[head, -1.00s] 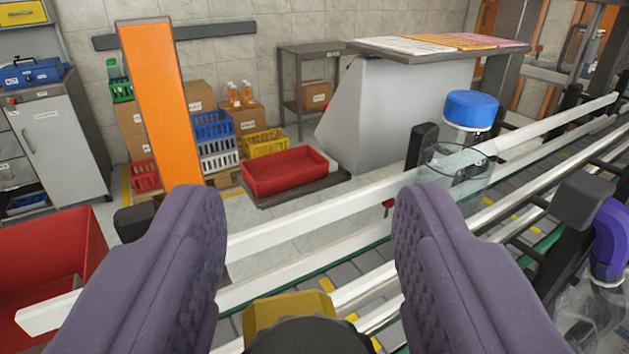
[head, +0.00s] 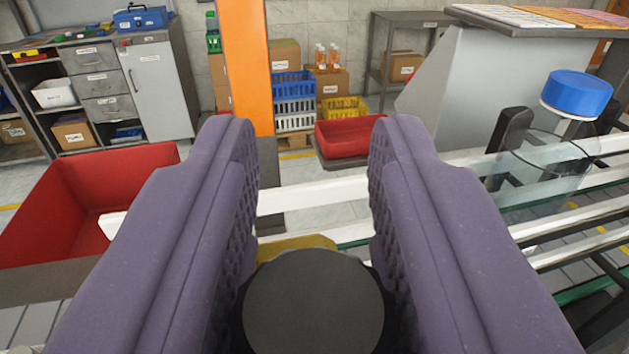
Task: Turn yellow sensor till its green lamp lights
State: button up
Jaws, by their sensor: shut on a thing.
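My gripper (head: 314,195) has two purple ridged fingers that reach forward from the lower corners of the head view. They are shut on the yellow sensor (head: 300,243), one finger on each side of it. The sensor's round black end (head: 313,300) faces me between the fingers. Only a strip of its yellow body shows behind that end; the fingers and the black end hide the rest. I see no lit green lamp.
White conveyor rails (head: 330,192) run across behind the sensor. A red bin (head: 60,215) is at the left. An orange post (head: 247,70) stands beyond the rails. A clear cylinder (head: 545,165) and a blue-capped container (head: 577,95) are at the right.

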jog(key=o, duration=0.9)
jog(key=shift+o, duration=0.2)
jog(key=s+p, duration=0.1)
jog(key=s, duration=0.6)
jog(key=shift+s+d+p, duration=0.15)
jog(key=shift+s+p, duration=0.15)
jog(key=shift+s, duration=0.1)
